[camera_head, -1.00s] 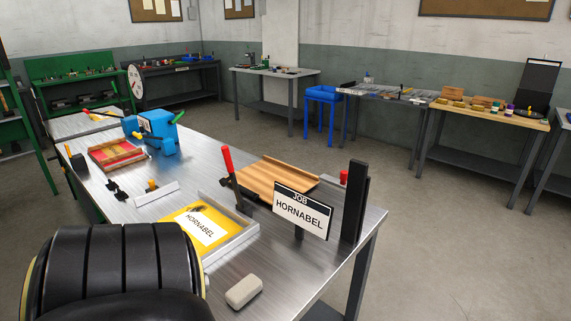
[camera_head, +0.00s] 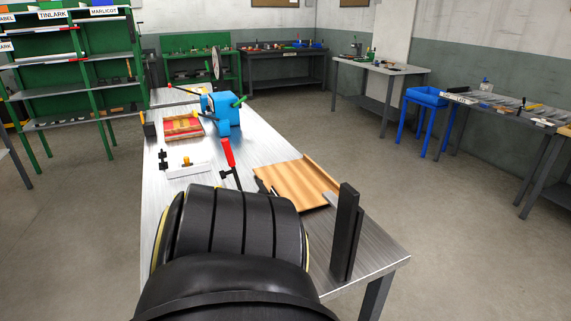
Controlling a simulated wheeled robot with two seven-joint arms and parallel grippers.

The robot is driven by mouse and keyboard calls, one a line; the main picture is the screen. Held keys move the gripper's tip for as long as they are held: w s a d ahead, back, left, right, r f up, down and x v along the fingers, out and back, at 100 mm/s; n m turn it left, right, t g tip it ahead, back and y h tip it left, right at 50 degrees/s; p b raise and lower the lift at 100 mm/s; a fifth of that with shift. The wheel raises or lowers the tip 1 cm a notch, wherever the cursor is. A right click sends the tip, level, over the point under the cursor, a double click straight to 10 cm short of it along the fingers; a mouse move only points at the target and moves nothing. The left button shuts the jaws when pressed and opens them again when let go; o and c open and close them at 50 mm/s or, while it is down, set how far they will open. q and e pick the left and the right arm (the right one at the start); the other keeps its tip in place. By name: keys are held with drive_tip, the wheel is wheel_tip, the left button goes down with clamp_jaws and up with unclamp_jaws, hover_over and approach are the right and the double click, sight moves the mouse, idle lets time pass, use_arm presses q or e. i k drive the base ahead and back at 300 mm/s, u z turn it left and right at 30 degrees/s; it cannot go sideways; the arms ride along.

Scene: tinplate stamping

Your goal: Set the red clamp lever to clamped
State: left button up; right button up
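The red clamp lever (camera_head: 228,152) stands up from the steel bench near the middle of the camera_head view. Its red handle points up and leans slightly left, with a dark arm (camera_head: 236,177) below it. The lower part of the clamp is hidden behind a large black rounded part of my own body. The yellow HORNABEL plate and its frame are hidden there too.
A wooden tray (camera_head: 292,180) lies right of the lever, with a black upright post (camera_head: 346,232) in front of it. A blue machine (camera_head: 221,113) and a red-and-yellow tray (camera_head: 184,127) stand farther back on the bench (camera_head: 372,252). Green shelves (camera_head: 77,72) stand at the left.

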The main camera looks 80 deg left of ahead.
sight(226, 144)
drive_tip(key=u, duration=3)
drive_tip(key=k, duration=1.35)
drive_tip(key=z, duration=0.65)
drive_tip(key=i, duration=1.5)
drive_tip(key=u, duration=0.1)
